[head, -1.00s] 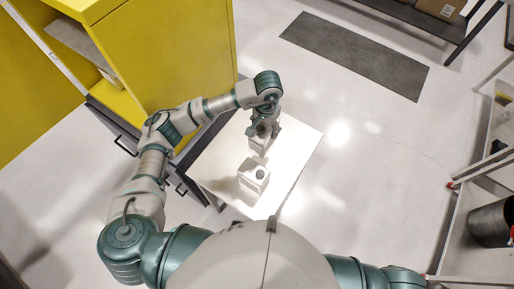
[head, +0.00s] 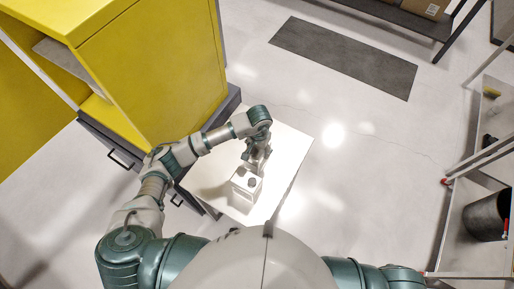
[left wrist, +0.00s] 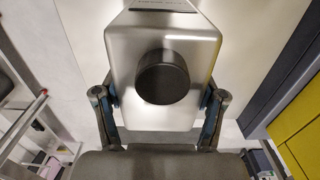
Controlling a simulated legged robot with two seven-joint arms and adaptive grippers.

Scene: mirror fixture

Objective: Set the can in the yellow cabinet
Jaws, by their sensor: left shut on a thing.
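The can (head: 241,187) is a pale metallic box-shaped can with a dark round cap. It is upright at the white table, and whether its base touches the top cannot be told. In the left wrist view the can (left wrist: 128,55) fills the middle, cap towards the camera. My left gripper (head: 252,172) is shut on it, with one finger on each side in the left wrist view (left wrist: 160,108). The yellow cabinet (head: 165,75) stands at the upper left, its open front with a grey shelf facing left. My right gripper is not in view.
The white table (head: 285,150) is otherwise clear. Dark drawers with handles (head: 120,155) sit below the cabinet, close to the table's left edge. A grey mat (head: 345,57) lies on open floor. A rack with a dark bin (head: 487,217) stands at the right.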

